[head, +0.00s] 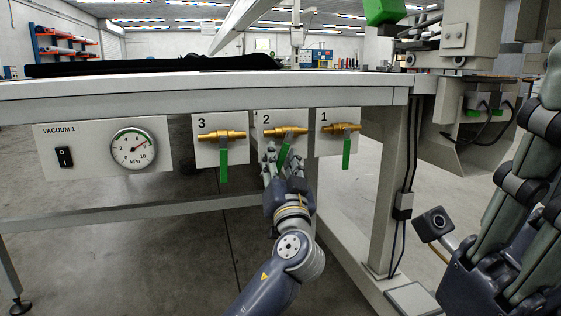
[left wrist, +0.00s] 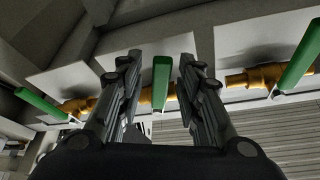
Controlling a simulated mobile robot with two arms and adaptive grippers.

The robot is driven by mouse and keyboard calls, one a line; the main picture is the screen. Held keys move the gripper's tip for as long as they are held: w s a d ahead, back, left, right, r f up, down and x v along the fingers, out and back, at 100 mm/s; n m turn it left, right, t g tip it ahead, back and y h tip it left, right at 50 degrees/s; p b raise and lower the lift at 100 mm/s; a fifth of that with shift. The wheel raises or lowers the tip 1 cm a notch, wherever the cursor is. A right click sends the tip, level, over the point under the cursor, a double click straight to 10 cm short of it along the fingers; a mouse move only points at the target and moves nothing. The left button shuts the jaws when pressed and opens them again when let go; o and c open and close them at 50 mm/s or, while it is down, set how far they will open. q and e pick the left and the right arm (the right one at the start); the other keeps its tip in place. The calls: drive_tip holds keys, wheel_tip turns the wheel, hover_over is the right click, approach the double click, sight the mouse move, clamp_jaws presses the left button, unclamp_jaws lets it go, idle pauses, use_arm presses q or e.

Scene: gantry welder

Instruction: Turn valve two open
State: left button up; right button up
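Valve two (head: 285,131) is a brass valve on a white plate marked 2, in the middle of three on the bench front. Its green handle (head: 284,153) hangs down, slightly slanted. My left gripper (head: 283,158) is below valve two with its fingers up around the handle. In the left wrist view, the handle (left wrist: 161,85) stands between the two fingers of the gripper (left wrist: 159,65), with a visible gap on each side. The gripper is open. My right gripper (head: 530,165) is partly in view at the right edge, and its fingertips cannot be made out clearly.
Valve three (head: 220,135) is left of valve two and valve one (head: 341,128) is close on the right; both green handles hang down. A vacuum panel (head: 85,150) with gauge and switch is farther left. The bench leg (head: 388,195) stands at right.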

use_arm(q)
drive_tip(key=v, duration=1.2)
